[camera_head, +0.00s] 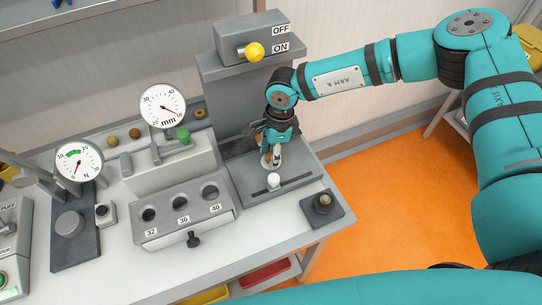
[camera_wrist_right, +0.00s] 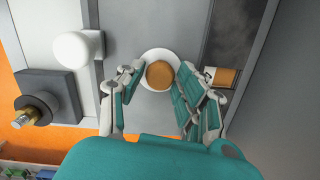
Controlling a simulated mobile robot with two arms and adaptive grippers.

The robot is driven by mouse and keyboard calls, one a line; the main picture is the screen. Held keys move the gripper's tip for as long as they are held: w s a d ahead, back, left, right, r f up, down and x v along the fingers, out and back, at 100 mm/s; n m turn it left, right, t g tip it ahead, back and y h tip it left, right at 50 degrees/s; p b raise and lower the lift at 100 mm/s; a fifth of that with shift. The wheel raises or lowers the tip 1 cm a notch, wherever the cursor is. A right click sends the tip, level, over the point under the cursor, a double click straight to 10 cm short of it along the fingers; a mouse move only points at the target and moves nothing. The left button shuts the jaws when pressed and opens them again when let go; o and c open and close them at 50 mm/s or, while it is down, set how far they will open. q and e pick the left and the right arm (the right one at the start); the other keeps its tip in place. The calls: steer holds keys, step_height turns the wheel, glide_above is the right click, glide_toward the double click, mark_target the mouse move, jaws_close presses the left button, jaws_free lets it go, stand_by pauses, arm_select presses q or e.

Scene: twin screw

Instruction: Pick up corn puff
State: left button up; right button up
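The corn puff (camera_wrist_right: 160,75) is a small round orange-brown piece on a white round seat (camera_wrist_right: 148,54) in the right wrist view. My right gripper (camera_wrist_right: 157,82) points down at it, with one finger on each side. The fingers stand apart, and a small gap shows on the puff's left; I cannot tell if the right finger touches it. In the head view my right gripper (camera_head: 271,158) is low over the grey machine's base (camera_head: 300,170) and largely hides the puff. My left gripper is not in view.
A second orange-brown piece (camera_wrist_right: 226,77) lies close beside the right finger. A white knob (camera_head: 273,181) stands at the machine's front. A grey block with several holes (camera_head: 165,228), a dial gauge (camera_head: 163,104) and a dark square post (camera_head: 322,205) are nearby.

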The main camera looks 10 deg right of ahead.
steer(key=shift+c, duration=1.1)
steer(key=shift+s+r+b, duration=0.1)
steer(key=shift+r+b, duration=0.05)
steer(key=shift+b, duration=0.45)
step_height(320, 180, up, 7)
steer(key=b, duration=0.3)
steer(key=shift+s, duration=0.1)
steer(key=shift+s+d+b, duration=0.65)
steer(key=shift+s+b, duration=0.45)
steer(key=shift+s, duration=2.1)
steer(key=shift+s+d+b, duration=0.65)
steer(key=shift+s+b, duration=0.45)
steer(key=shift+s, duration=2.1)
steer(key=shift+s+d+b, duration=0.65)
steer(key=shift+s+b, duration=0.45)
steer(key=shift+s, duration=2.1)
